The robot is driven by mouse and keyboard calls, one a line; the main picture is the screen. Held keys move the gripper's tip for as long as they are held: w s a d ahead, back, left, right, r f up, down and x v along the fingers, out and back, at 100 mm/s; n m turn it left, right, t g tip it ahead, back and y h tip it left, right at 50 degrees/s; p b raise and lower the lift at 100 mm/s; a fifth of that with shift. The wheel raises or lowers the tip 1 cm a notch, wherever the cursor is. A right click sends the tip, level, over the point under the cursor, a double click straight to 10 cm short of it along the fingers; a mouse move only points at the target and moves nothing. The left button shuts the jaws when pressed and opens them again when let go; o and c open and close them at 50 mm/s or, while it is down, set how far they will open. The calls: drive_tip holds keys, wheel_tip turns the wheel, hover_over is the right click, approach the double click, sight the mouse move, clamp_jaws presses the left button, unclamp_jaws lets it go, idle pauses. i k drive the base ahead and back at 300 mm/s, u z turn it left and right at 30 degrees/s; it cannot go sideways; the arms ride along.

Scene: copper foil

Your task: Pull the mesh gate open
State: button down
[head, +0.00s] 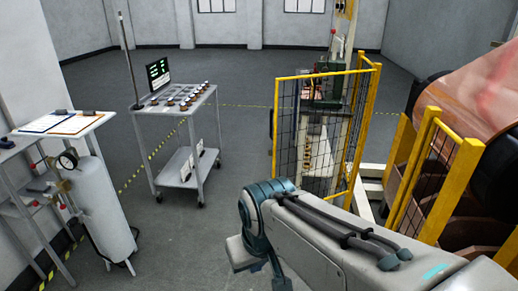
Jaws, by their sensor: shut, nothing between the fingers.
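A yellow-framed mesh panel (287,135) stands upright in the middle of the head view, in front of a green and grey machine (325,88). It meets a second yellow-framed mesh side (362,110) at a corner post on the right. Another yellow mesh panel (432,170) stands further right, with a gap between them. I cannot tell for certain which panel is the gate, and no handle is clear. My arm reaches in from the lower right, bends at a teal joint below the middle panel and drops out of the bottom edge. My gripper is not in view.
A grey cart (178,118) with a screen and small parts stands left of centre. A grey cylinder with a gauge (100,205) and a table with clipboards (62,124) are at the left. A large copper roll (475,95) is at the right. Floor (190,240) between is clear.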

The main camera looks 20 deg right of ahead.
sight(273, 153)
drive_tip(key=i, duration=0.8)
drive_tip(key=z, duration=1.35)
drive_tip(key=i, duration=0.2)
drive_tip(key=z, duration=0.55)
